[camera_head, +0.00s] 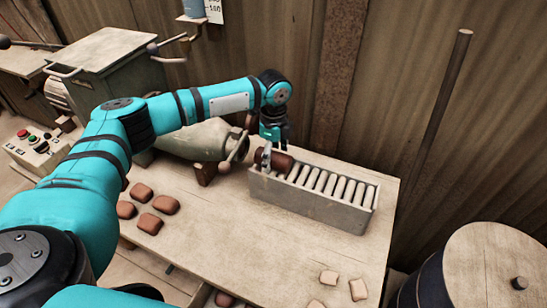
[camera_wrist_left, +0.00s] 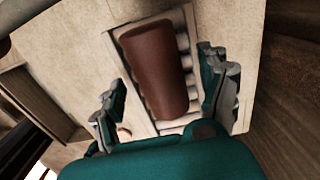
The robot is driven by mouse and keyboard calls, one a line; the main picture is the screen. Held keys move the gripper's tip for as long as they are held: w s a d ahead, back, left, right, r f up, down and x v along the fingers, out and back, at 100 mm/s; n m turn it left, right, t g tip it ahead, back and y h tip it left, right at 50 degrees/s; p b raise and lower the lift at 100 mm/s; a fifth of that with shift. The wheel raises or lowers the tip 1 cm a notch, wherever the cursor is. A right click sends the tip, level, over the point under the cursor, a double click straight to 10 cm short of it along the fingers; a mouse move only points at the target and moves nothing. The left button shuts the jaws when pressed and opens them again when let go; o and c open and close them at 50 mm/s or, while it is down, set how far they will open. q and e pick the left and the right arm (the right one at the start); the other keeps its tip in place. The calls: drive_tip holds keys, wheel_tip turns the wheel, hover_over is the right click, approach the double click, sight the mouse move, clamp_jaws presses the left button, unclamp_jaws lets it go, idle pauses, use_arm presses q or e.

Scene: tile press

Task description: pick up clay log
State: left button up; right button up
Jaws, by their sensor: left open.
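The clay log (camera_head: 281,163) is a dark brown cylinder lying on the left end of a grey roller tray (camera_head: 310,202). My left gripper (camera_head: 270,153) is over the log in the head view, with its fingers pointing down. In the left wrist view the log (camera_wrist_left: 158,65) lies across the pale rollers. There the open left gripper (camera_wrist_left: 165,90) has one finger on each side of the log, with visible gaps. How far the fingertips are above the rollers is hard to tell. My right gripper is not in view.
A grey machine barrel (camera_head: 195,140) stands just left of the tray. Several brown clay pieces (camera_head: 165,204) lie on the table's left part, and pale tiles (camera_head: 328,277) lie near the front. A round-topped drum (camera_head: 490,265) is at right. The middle of the tabletop (camera_head: 240,235) is clear.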

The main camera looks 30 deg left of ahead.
use_arm(q)
drive_tip(key=shift+f, duration=0.55)
drive_tip(key=shift+r, duration=0.1)
clamp_jaws()
